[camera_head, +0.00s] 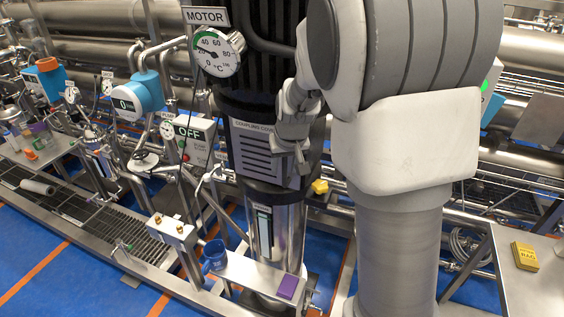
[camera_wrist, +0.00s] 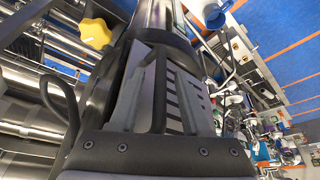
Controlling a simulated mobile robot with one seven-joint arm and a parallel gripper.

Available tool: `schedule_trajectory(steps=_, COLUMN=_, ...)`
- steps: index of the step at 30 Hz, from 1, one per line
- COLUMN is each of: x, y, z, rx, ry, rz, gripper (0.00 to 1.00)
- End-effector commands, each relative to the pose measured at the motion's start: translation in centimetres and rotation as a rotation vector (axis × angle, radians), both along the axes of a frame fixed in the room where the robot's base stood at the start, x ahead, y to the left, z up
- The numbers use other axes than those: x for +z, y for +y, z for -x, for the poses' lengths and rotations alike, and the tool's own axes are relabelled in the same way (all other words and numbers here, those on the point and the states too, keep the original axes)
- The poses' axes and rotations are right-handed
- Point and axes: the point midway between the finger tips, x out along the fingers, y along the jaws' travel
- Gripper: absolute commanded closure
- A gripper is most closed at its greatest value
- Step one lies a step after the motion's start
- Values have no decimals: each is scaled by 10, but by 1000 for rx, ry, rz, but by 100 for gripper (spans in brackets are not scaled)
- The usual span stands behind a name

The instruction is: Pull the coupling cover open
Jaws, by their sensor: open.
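The coupling cover (camera_head: 262,152) is a grey louvred panel with a label strip along its top, on the dark upright housing below the motor. In the wrist view the cover (camera_wrist: 187,98) is seen upside down and close up, with dark slots and a dark upright bar beside them. My gripper (camera_head: 301,160) is open at the cover's right side, in front of its right edge. It hides part of that edge, and I cannot tell whether the fingers touch it. The cover looks shut or nearly so.
A temperature gauge (camera_head: 219,53) and MOTOR sign (camera_head: 206,16) are above left. A control box reading OFF (camera_head: 194,139) stands left of the cover. A yellow knob (camera_head: 320,187) sits low right, also in the wrist view (camera_wrist: 96,34).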

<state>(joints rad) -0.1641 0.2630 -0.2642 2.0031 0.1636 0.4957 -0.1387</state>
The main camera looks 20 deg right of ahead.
Motion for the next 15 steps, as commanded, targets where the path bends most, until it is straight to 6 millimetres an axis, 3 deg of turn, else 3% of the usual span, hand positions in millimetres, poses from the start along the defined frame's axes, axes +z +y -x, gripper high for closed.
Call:
schedule_trajectory(steps=7, x=-1, y=0, z=0, rx=0, ry=0, rz=0, gripper=55)
schedule_trajectory(steps=15, x=-1, y=0, z=0, rx=-1, ry=0, rz=0, gripper=100)
